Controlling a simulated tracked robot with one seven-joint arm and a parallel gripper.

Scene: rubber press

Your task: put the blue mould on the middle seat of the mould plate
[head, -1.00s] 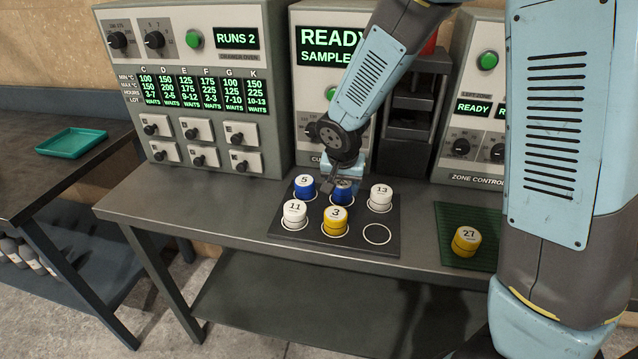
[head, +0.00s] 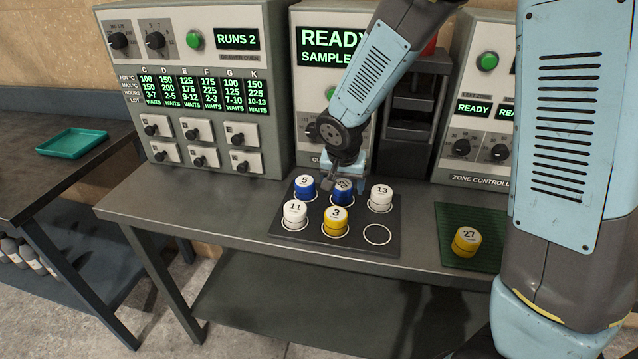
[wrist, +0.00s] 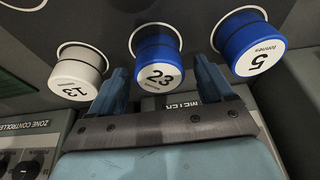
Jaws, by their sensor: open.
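The mould plate (head: 335,245) is a dark board on the bench with ringed seats in two rows. A blue mould with a white top numbered 23 (wrist: 158,62) stands upright on the middle seat of the back row, and it also shows in the head view (head: 342,194). Another blue mould, numbered 5 (head: 304,187), stands on the back-left seat. My gripper (head: 345,180) is just above and behind mould 23. In the wrist view my gripper (wrist: 160,85) has its fingers apart on either side of mould 23, with gaps visible.
White mould 13 (head: 380,198) is at back right, white mould 11 (head: 294,214) front left, yellow mould 3 (head: 335,221) front middle. The front-right seat (head: 377,234) is empty. Yellow mould 27 (head: 466,241) sits on a green mat (head: 478,217). Control cabinets stand behind.

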